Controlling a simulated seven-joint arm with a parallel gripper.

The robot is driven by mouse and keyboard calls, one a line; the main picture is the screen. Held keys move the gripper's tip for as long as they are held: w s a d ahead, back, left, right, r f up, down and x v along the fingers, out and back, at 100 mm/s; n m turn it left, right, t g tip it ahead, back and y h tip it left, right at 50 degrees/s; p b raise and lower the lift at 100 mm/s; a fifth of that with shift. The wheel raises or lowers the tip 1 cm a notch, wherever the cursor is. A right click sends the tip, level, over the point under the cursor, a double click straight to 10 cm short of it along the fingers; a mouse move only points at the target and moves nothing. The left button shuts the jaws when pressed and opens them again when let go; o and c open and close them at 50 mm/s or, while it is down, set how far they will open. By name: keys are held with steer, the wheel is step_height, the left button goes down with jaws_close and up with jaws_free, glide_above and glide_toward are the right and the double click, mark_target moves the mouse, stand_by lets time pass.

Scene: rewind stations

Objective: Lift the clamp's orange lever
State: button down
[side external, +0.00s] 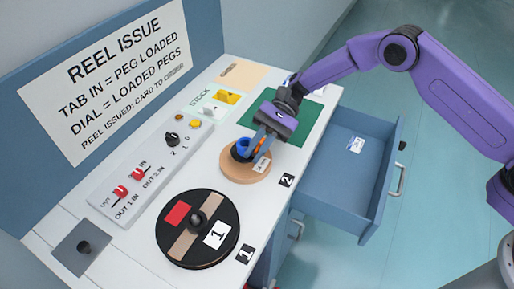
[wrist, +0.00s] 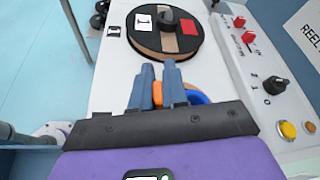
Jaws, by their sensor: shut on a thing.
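The orange lever (wrist: 157,94) shows between the two blue-grey fingers of my gripper (wrist: 157,72) in the wrist view. My gripper is shut on it. In the side view, my gripper (side external: 259,146) points down over station 2, and a bit of the orange lever (side external: 271,145) shows by the fingers. A blue ring-shaped part (side external: 243,147) stands beside the fingers on a round tan base (side external: 242,172). The clamp's body is mostly hidden behind my gripper, so the lever's angle is hard to tell.
A black reel (side external: 177,247) with red and white cards lies at station 1. A switch panel (side external: 130,190) with red toggles, a dial and buttons runs along the back. A blue drawer (side external: 330,205) stands open at the right. A green mat (side external: 300,125) lies behind my gripper.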

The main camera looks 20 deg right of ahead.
steer(key=c, duration=1.2)
jaws_free()
steer(key=shift+d, duration=0.1)
steer(key=v, duration=1.7)
steer(key=shift+d+r, duration=0.1)
